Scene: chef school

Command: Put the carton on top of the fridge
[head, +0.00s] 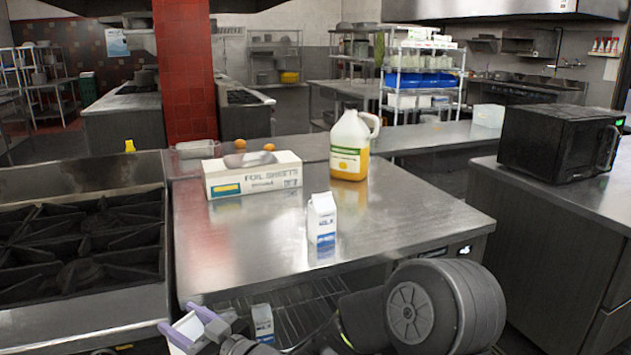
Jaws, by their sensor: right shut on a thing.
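A white and blue milk carton (322,228) stands upright on the steel top of the low fridge (400,235), near its front middle. A second carton (263,322) stands lower down, by the wire rack below the top's front edge. My right gripper (181,317), with purple fingers, is low at the bottom, in front of the fridge. It is shut on a white thing (188,328), mostly hidden by the fingers; it looks like a carton, but I cannot be sure. My left gripper is not in view.
A foil sheets box (253,178) and a jug with yellow liquid (350,147) stand further back on the steel top. A stove (80,245) adjoins on the left, and a black microwave (555,143) sits on the right counter. The top's front left and right are clear.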

